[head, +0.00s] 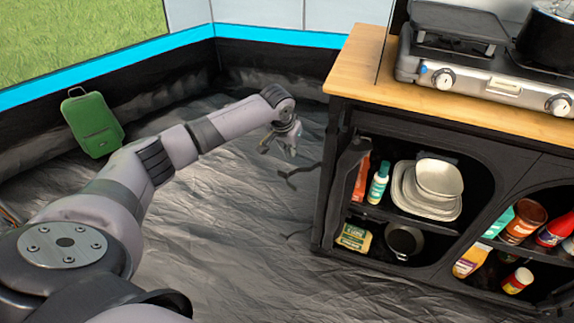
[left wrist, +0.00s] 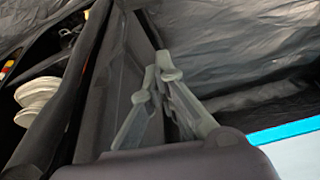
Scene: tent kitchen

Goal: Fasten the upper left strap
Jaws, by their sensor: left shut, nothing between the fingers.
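The kitchen stand (head: 350,100) has a wooden top and black fabric sides. A thin dark upper left strap (head: 297,172) sticks out from its left side, its end loose in the air. My left gripper (head: 279,151) is just above and left of this strap, apart from it as far as I can tell. In the left wrist view the fingers (left wrist: 165,68) meet at their tips with nothing between them. A dark rolled door flap (head: 347,175) hangs at the stand's left front edge. The strap cannot be clearly made out in the left wrist view. My right gripper is out of view.
A lower dark strap (head: 298,235) sticks out below. Shelves hold plates (head: 426,190), a pan (head: 404,241), bottles and packets. A gas stove (head: 480,70) stands on top. A green container (head: 92,124) is by the tent wall. The floor left of the stand is clear.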

